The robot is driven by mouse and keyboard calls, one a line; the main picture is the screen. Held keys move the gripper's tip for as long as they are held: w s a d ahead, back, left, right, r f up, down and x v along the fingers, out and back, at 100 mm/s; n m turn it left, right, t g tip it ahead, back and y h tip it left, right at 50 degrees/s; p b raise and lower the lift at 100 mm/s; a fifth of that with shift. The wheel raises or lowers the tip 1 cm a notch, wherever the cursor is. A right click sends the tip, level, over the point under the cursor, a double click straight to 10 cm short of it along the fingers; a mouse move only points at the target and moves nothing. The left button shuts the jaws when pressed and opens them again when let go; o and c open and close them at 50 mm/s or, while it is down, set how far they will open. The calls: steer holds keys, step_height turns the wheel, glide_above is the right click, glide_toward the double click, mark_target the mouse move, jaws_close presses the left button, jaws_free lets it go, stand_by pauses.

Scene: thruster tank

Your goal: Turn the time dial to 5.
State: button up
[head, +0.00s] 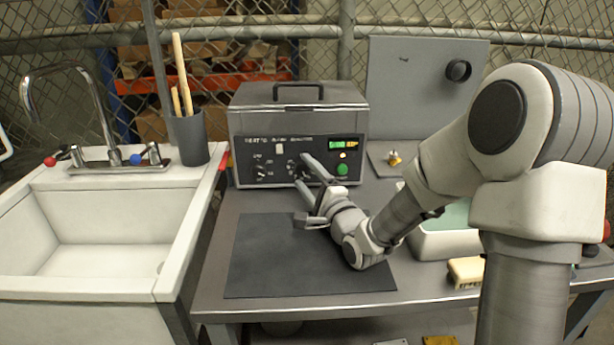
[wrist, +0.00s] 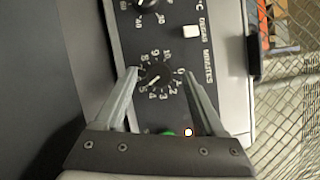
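The time dial (wrist: 155,77) is a small black knob on the dark control panel, ringed by white numbers beside the word MINUTES. Its white pointer mark appears to aim to the lower left in the wrist view, near the 5, but it is too small to be sure. My gripper (wrist: 160,72) is open, with one fingertip on each side of the dial and visible gaps to the knob. In the head view my gripper (head: 306,172) reaches the front of the grey tank (head: 245,122) and hides most of the dial.
Another knob (wrist: 146,3) and a white switch (wrist: 190,31) sit near the dial. A green button (head: 342,169) is right of my gripper on the panel.

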steer(key=p+v, duration=0.1)
steer(key=v, duration=0.6)
steer(key=shift+s+d, duration=0.15)
steer(key=shift+s, duration=0.1)
stand_by(0.3)
